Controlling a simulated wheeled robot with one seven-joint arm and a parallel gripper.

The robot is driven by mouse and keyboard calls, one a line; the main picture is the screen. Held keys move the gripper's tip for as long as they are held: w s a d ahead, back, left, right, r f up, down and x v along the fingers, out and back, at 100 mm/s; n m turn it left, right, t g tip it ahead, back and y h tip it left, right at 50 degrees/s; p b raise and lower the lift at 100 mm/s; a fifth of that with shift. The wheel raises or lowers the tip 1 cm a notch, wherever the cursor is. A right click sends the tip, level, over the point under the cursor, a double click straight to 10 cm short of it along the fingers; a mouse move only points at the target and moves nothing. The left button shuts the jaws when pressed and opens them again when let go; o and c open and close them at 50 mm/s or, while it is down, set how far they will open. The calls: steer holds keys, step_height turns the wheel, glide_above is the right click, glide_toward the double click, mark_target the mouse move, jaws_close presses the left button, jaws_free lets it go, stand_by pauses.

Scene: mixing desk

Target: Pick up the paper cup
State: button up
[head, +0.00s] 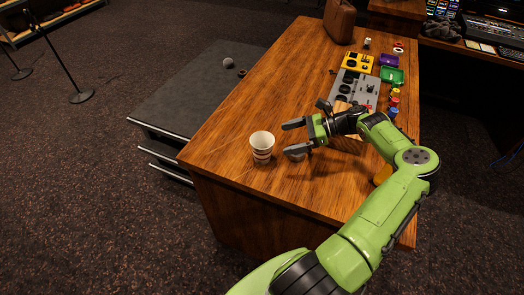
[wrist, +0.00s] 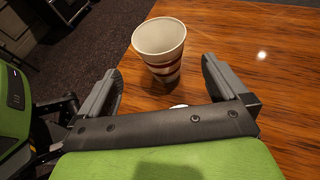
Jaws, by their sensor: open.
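The paper cup (head: 262,148) is white with dark red bands and stands upright on the wooden desk (head: 225,145), near its front left edge. In the wrist view the cup (wrist: 162,50) is ahead of and between the fingers, with its open rim showing. My gripper (head: 291,137) is open and empty, just right of the cup, fingers pointing toward it. In the wrist view my gripper (wrist: 160,84) shows its two fingers spread wide.
A grey mixer panel (head: 356,90), a yellow box (head: 358,62), a green tray (head: 391,76) and several colored small items stand toward the desk's back right. A brown case (head: 339,20) is at the far end. A dark platform (head: 190,90) adjoins the left. The desk's left middle is clear.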

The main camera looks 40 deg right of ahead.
mark_target(262, 145)
steer(key=b+x, duration=0.1)
steer(key=x, duration=0.9)
steer(key=shift+f+b, duration=0.1)
steer(key=shift+b, duration=0.25)
steer(key=c, duration=0.8)
